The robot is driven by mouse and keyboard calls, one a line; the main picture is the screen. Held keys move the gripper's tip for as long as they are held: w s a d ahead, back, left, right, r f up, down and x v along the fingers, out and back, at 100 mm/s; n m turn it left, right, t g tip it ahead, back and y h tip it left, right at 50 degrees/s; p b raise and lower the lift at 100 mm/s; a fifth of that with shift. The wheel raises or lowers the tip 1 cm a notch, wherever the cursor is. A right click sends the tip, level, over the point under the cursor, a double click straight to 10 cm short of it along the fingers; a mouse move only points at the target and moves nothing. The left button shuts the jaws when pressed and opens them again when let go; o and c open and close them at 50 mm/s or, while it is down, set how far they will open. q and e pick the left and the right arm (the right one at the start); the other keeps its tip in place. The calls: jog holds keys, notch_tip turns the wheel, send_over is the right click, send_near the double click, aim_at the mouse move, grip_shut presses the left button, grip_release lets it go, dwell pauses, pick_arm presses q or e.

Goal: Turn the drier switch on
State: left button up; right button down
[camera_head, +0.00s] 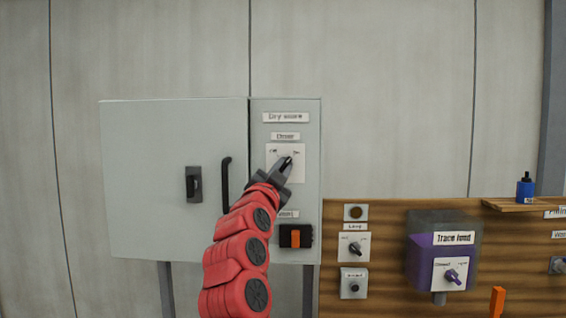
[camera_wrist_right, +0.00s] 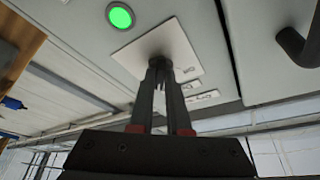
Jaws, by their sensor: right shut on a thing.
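The drier switch is a dark knob on a white square plate (camera_head: 272,163), under a small label, on the narrow right part of the grey cabinet. The plate has small markings at its upper left and upper right. My right gripper (camera_head: 286,164) is in front of the plate, its fingers shut on the switch knob. In the right wrist view the two fingers (camera_wrist_right: 162,82) close around the dark knob (camera_wrist_right: 160,57), which stands out from the plate (camera_wrist_right: 130,57). The fingers cover most of the knob, so I cannot tell which marking it points to. My left gripper is not in view.
A lit green lamp (camera_wrist_right: 120,15) is beside the plate. An orange switch (camera_head: 295,239) sits lower on the cabinet (camera_head: 150,130), whose dark door handle (camera_head: 225,185) is left of my arm. A wooden board (camera_head: 390,290) with knobs and a purple box (camera_head: 425,265) is at right.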

jog(key=shift+r+m+g+h+p, duration=0.15)
jog(key=shift+m+g+h+p, duration=0.2)
jog(key=shift+m, duration=0.75)
jog(key=c, duration=0.9)
grip_release()
jog(key=b+v, duration=0.4)
jog(key=v, duration=1.3)
jog(key=shift+s+a, duration=0.1)
jog(key=shift+s, duration=0.05)
